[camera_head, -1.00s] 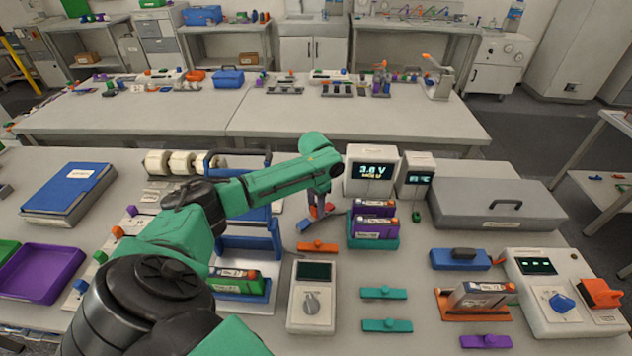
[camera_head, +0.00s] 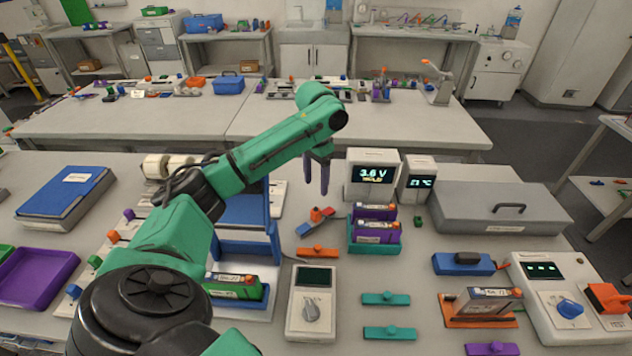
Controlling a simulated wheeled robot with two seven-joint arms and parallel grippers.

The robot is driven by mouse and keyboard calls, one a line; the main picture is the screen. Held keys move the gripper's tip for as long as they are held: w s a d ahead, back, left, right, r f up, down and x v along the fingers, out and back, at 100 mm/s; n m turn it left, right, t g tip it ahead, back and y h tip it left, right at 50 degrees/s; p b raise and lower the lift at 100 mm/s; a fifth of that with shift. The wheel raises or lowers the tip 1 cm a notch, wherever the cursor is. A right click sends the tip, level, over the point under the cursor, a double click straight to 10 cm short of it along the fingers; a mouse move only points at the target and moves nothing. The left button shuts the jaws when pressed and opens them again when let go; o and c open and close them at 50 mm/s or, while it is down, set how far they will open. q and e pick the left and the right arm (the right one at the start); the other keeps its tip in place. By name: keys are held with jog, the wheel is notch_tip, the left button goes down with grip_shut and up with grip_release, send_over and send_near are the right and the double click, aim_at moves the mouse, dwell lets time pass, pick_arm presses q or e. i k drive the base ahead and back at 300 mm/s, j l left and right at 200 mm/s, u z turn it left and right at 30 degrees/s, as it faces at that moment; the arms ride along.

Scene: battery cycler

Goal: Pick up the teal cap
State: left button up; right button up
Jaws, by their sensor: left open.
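Two teal caps, flat bars with a small knob, lie on the near table in front of the holder with purple cells. One teal cap (camera_head: 386,298) is farther back, and the other teal cap (camera_head: 389,332) is nearer to me. My left gripper (camera_head: 316,190) points down with its dark purple fingers apart and empty. It is above the table, behind and left of both teal caps, and touches neither. My right gripper is not in view.
A blue and orange clip (camera_head: 316,220) lies below my left gripper. An orange cap (camera_head: 318,252) and a grey meter (camera_head: 312,303) are left of the teal caps. A teal holder (camera_head: 374,247) stands behind them. An orange tray (camera_head: 452,312) is to the right.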

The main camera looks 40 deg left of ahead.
aim_at(386, 298)
jog(key=k+l, duration=1.2)
jog(key=l, duration=0.15)
